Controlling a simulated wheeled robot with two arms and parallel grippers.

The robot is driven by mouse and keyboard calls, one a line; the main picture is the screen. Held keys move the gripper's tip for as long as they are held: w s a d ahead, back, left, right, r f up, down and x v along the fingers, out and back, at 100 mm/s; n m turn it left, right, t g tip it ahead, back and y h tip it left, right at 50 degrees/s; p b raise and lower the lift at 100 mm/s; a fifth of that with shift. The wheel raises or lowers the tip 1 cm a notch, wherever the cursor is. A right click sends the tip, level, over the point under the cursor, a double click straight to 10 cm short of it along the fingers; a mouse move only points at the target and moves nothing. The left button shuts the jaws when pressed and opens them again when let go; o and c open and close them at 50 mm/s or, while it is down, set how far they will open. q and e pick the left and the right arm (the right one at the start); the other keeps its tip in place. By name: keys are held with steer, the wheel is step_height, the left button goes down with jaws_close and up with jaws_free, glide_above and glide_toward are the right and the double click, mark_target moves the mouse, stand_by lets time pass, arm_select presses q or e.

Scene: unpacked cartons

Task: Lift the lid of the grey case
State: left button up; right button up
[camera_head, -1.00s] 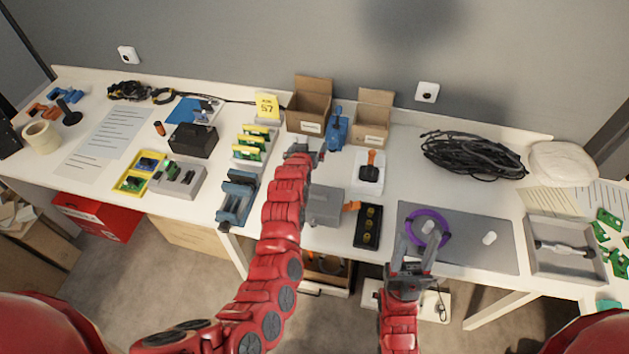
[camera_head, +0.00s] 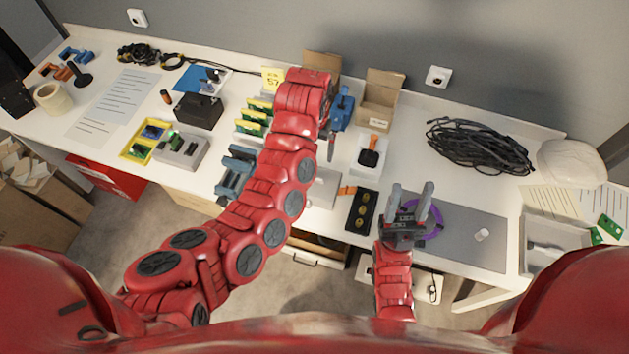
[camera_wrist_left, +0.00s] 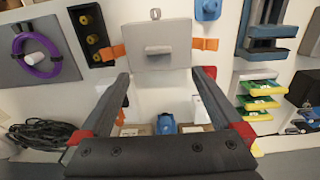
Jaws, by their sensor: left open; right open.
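The grey case (camera_wrist_left: 158,28) shows at the top middle of the left wrist view, with a small raised bar on its flat top and orange pieces at its sides. In the head view only part of the case (camera_head: 324,190) shows beside my left arm. My left gripper (camera_wrist_left: 162,80) is open and empty, its fingers apart above the table and short of the case in its own view. In the head view its wrist hides most of it. My right gripper (camera_head: 412,190) is open, with its fingers up, in front of the purple ring (camera_head: 434,224).
A black tray with yellow round parts (camera_head: 362,211) stands right of the case. A blue clamp-like object (camera_head: 342,108), a cardboard box (camera_head: 379,100) and a blue-grey fixture (camera_head: 236,172) are close by. Black cables (camera_head: 478,147) lie at the back right.

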arm_select(q)
step_height(320, 180, down, 8)
steer(key=b, duration=0.3)
steer(key=shift+b, duration=0.4)
steer(key=shift+d+f+p, duration=0.1)
steer(key=shift+f+p, duration=0.1)
steer(key=shift+p, duration=0.3)
step_height(320, 180, down, 3)
steer(key=shift+p, duration=0.95)
steer(key=shift+d+f, duration=0.1)
steer(key=shift+f, duration=0.8)
steer(key=shift+c, duration=0.3)
steer(key=c, duration=1.4)
